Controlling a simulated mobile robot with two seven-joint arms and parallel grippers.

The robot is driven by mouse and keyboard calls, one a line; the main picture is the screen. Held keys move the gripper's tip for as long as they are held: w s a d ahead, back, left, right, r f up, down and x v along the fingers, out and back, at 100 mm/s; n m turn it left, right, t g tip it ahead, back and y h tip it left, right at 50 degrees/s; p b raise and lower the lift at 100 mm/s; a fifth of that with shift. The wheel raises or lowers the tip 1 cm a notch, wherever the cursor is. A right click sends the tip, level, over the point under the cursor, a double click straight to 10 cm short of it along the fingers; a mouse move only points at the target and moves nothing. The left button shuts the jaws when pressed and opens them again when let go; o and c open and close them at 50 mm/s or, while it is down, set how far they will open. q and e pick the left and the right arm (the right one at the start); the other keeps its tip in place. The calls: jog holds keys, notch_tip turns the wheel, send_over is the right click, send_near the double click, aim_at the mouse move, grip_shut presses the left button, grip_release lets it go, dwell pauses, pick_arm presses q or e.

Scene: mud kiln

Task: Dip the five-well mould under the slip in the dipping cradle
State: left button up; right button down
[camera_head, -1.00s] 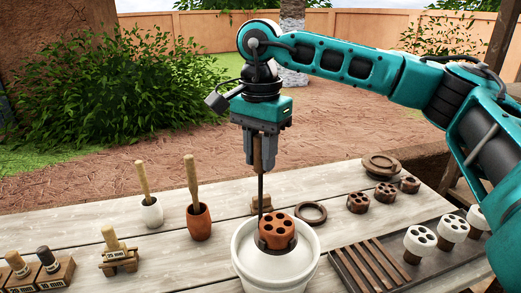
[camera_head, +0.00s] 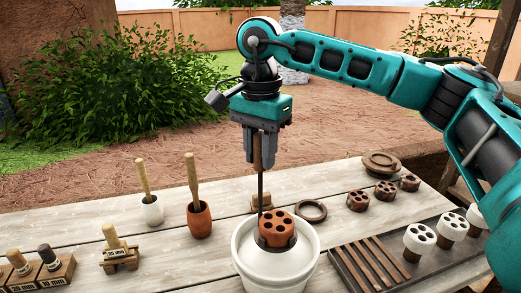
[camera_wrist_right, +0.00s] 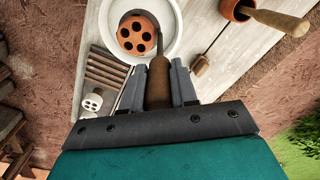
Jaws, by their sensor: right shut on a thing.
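My right gripper (camera_head: 262,158) is shut on the upright wooden handle (camera_wrist_right: 160,82) of the dipping cradle. A thin dark rod (camera_head: 261,190) runs down from the handle to the cradle. The orange-brown five-well mould (camera_head: 278,231) sits in the cradle, wells facing up, inside the mouth of the white bucket (camera_head: 275,277). The mould's top and upper side show clear of the pale slip; whether its base touches the slip I cannot tell. The wrist view also shows the mould (camera_wrist_right: 137,36) within the bucket's round rim (camera_wrist_right: 178,40). My left gripper is out of view.
A slatted rack (camera_head: 372,268) and white-coated moulds (camera_head: 420,240) stand right of the bucket. Bare brown moulds (camera_head: 358,201) and a dark ring (camera_head: 311,211) lie behind. A terracotta pot (camera_head: 199,220) and a white pot (camera_head: 152,212) stand left, with bare planks between.

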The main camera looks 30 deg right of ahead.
aim_at(277, 228)
dwell(0.3)
jog(key=shift+f+b, duration=0.6)
jog(key=shift+f, duration=0.2)
jog(key=shift+f+b, duration=1.55)
jog(key=shift+f, duration=0.65)
jog(key=shift+f+b, duration=0.85)
jog(key=shift+f, duration=0.4)
jog(key=shift+f+b, duration=0.4)
jog(key=shift+f, duration=0.15)
